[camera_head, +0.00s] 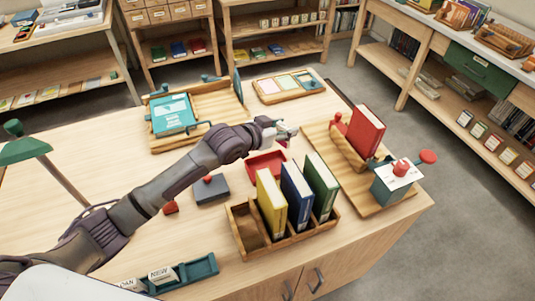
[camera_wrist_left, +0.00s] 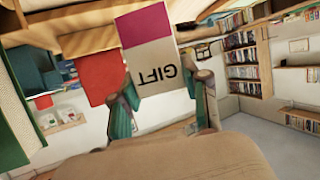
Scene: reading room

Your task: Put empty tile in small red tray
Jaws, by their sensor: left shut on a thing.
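My left gripper (camera_head: 283,132) is shut on a tile and holds it above the table, just beyond the small red tray. In the left wrist view the tile (camera_wrist_left: 153,60) is beige with a magenta band and bears the word GIFT, upside down, between the fingers of the gripper (camera_wrist_left: 166,88). The small red tray (camera_head: 267,163) lies on the table below and nearer than the gripper; its visible inside looks empty. No tile that I can make out as blank shows. My right gripper is not in view.
A wooden rack (camera_head: 247,240) with yellow, blue and green books stands in front of the tray. A wooden stand with a red book (camera_head: 365,131) is to the right. A teal tile rack (camera_head: 190,274) with lettered tiles is at the near edge.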

